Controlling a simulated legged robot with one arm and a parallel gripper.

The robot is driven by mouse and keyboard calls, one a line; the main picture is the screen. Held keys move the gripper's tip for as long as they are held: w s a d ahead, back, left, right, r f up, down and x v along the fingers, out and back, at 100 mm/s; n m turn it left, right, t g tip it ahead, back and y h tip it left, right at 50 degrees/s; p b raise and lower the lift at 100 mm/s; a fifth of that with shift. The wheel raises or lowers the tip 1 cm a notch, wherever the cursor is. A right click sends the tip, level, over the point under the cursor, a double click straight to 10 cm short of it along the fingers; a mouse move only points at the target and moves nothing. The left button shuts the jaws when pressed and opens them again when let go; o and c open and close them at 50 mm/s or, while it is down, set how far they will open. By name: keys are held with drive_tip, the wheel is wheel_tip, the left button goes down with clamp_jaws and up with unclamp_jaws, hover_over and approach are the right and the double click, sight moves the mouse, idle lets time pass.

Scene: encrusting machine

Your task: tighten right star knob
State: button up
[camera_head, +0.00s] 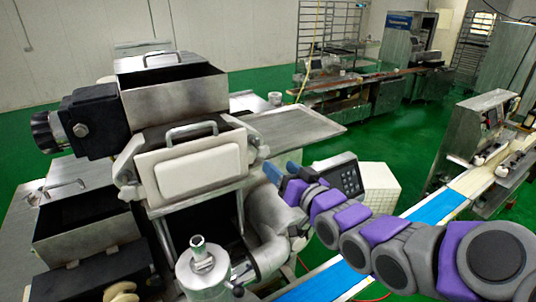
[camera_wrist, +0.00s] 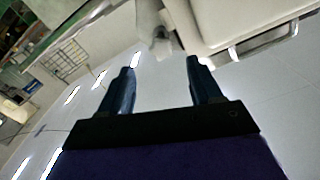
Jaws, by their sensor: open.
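The encrusting machine (camera_head: 172,100) stands left of centre in the head view, with a pale front cover (camera_head: 200,168) under a metal handle. A small grey knob-like part (camera_head: 256,143) sits at the cover's right edge; it looks like the right star knob, but its shape is too small to tell. My gripper (camera_head: 278,168) is open, just right of and below that part, its blue fingers pointing at the machine. In the wrist view my gripper (camera_wrist: 160,66) has nothing between its fingers. A pale grey part (camera_wrist: 154,32) lies just beyond the fingertips, beside the cover (camera_wrist: 228,18), apparently not touched.
A control panel (camera_head: 342,176) stands just behind my gripper. A round metal part (camera_head: 203,268) rises at the machine's lower front. A blue conveyor belt (camera_head: 430,211) runs at the right, and a steel table (camera_head: 290,131) lies behind. Green floor is free farther back.

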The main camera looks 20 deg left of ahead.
sight(265, 153)
drive_tip(key=p+x, duration=0.1)
drive_tip(key=x, duration=0.6)
drive_tip(key=shift+c, duration=0.4)
drive_tip(key=c, duration=1)
drive_tip(key=shift+o, duration=0.2)
